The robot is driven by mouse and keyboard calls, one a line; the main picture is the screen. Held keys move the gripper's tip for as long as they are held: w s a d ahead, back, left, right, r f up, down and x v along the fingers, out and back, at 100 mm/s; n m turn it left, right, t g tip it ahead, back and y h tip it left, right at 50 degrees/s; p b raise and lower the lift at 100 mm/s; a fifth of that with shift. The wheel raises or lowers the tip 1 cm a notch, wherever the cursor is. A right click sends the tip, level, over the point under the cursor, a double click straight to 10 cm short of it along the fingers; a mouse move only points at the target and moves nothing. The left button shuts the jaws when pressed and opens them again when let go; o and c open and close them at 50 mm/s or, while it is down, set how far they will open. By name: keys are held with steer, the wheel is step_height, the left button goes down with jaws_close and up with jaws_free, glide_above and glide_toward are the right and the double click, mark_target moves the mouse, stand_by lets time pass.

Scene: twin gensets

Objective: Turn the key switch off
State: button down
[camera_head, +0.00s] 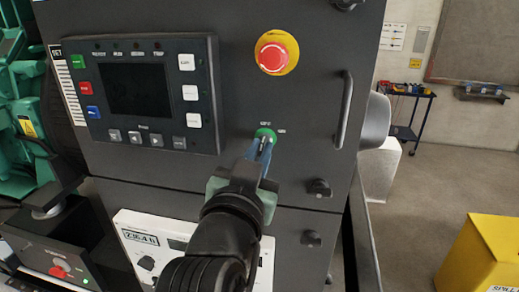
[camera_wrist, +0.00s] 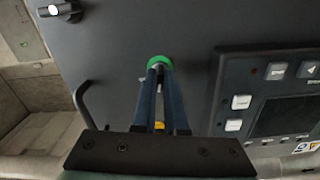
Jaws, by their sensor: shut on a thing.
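The key switch (camera_head: 265,134) is a small switch with a green ring on the dark cabinet panel, below the red emergency stop. Small lettering beside it reads OFF and ON. In the wrist view its green ring (camera_wrist: 159,62) shows just beyond my fingertips. My gripper (camera_head: 261,150) is at the switch, with its blue fingers close together on the key. In the wrist view the two fingers (camera_wrist: 161,75) run up to the switch and a bit of metal shows between them. The key is mostly hidden by the fingers, so its turned position cannot be told.
A red emergency stop on a yellow base (camera_head: 277,52) sits above. A controller with a screen (camera_head: 138,90) is at left. A vertical door handle (camera_head: 343,110) and black knobs (camera_head: 320,188) are at right. A white meter box (camera_head: 130,222) stands below.

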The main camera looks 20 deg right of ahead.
steer(key=shift+n, duration=1)
steer(key=c, duration=1)
jaws_free()
steer(key=shift+o, duration=0.2)
steer(key=p+v, duration=0.5)
steer(key=v, duration=0.8)
